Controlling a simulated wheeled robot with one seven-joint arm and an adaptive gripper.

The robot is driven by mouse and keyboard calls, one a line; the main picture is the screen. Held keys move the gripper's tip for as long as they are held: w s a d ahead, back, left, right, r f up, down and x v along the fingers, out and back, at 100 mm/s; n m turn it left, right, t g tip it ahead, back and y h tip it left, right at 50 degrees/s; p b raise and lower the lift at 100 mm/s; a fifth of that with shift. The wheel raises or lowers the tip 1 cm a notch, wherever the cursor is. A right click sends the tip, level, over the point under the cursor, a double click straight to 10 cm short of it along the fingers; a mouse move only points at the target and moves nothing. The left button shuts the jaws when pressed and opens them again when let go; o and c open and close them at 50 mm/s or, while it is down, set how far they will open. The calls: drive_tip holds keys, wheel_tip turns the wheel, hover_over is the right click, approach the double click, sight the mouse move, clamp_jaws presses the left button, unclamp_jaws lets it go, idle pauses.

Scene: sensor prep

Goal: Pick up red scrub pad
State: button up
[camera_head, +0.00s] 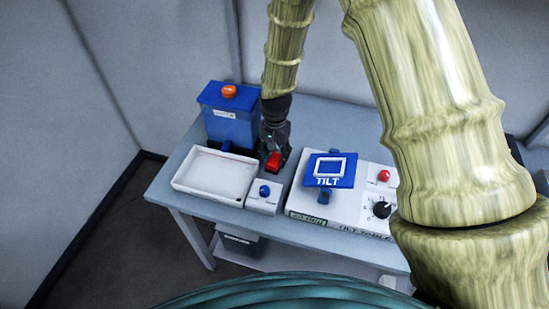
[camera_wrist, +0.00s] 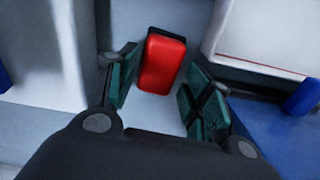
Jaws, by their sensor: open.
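The red scrub pad (camera_head: 273,160) is a small red block on the grey table, between the blue box and the tilt device in the head view. In the wrist view the red scrub pad (camera_wrist: 162,62) has a dark edge along its top and left side. My gripper (camera_head: 274,152) points down right at the pad. In the wrist view my gripper (camera_wrist: 160,88) is open, with one green-padded finger on each side of the pad's lower part. A gap shows on each side of the pad, wider on the right. I cannot tell the exact height of the fingertips.
A blue box with an orange knob (camera_head: 229,92) stands left of my gripper. A white tray (camera_head: 180,183) and a small box with a blue button (camera_head: 264,191) are in front. The white tilt device (camera_head: 340,210) with its blue plate stands close on the right.

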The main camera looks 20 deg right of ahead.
sight(276, 158)
drive_tip(key=shift+s+f, duration=0.15)
drive_tip(key=shift+s, duration=0.85)
drive_tip(key=shift+w+a+f, duration=0.1)
drive_tip(key=shift+w+f, duration=0.65)
drive_tip(key=shift+f, duration=0.05)
drive_tip(key=shift+s+r, duration=0.35)
drive_tip(key=shift+s, duration=0.05)
drive_tip(key=c, duration=0.8)
drive_tip(key=shift+w+f, duration=0.2)
drive_tip(key=shift+w, duration=0.05)
drive_tip(key=shift+s+r, duration=0.1)
drive_tip(key=shift+r, duration=0.2)
wheel_tip(276, 158, up, 9)
drive_tip(key=b, duration=0.2)
drive_tip(key=shift+f+b, duration=0.2)
drive_tip(key=shift+b, duration=0.1)
drive_tip(key=shift+r, duration=0.5)
